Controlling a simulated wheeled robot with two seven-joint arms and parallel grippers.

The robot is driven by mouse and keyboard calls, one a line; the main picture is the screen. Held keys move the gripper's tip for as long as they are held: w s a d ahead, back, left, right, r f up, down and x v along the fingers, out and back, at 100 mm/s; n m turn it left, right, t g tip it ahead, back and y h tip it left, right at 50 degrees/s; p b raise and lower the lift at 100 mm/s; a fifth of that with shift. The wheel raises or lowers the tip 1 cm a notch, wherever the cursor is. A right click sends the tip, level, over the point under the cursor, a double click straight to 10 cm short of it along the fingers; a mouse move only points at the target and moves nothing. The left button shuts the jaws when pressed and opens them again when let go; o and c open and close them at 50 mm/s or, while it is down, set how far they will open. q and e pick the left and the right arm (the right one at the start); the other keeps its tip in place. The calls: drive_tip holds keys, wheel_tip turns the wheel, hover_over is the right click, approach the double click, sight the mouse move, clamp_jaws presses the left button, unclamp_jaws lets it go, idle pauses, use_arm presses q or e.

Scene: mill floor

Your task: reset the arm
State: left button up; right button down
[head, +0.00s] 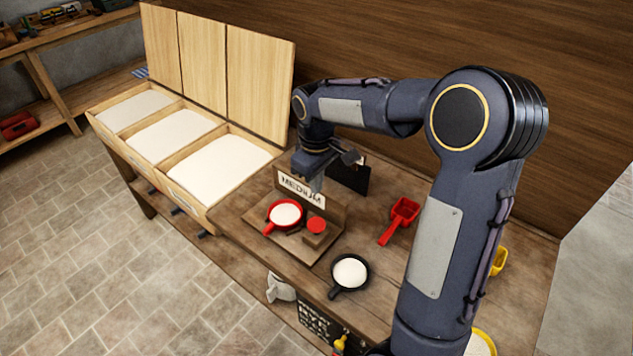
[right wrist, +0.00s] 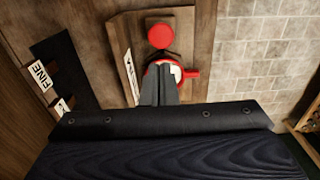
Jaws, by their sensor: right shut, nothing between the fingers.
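My right arm reaches in from the lower right of the head view and bends over the table. My right gripper (head: 317,184) points down, shut and empty, close to the MEDIUM sign (head: 301,187). In the right wrist view its closed fingers (right wrist: 160,90) overlap part of a red pan (right wrist: 152,72) with white contents. I cannot tell how high the fingers are above the board. My left gripper is not in view.
The red pan (head: 284,214) and a red-topped block (head: 315,230) are on a wooden board. A black pan (head: 349,272) with white contents and a red scoop (head: 404,212) lie nearby. Bins of white powder (head: 217,166) stand at left. A dark sign (head: 349,175) stands behind the gripper.

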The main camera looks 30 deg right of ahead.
drive_tip(key=shift+r, duration=0.1)
idle(0.4)
drive_tip(key=s+a+r+m+t+y, duration=0.1)
drive_tip(key=s+a+m+t+y, duration=0.1)
drive_tip(key=s, duration=0.9)
drive_tip(key=s+a+r+m+t+y, duration=0.1)
drive_tip(key=s+a+r+m+t, duration=0.1)
drive_tip(key=s, duration=1)
drive_tip(key=a+m+t, duration=0.1)
drive_tip(key=a+m, duration=0.1)
drive_tip(key=a, duration=0.1)
drive_tip(key=shift+a+r+t+y, duration=0.2)
drive_tip(key=shift+r+t+y, duration=0.1)
drive_tip(key=shift+y, duration=0.1)
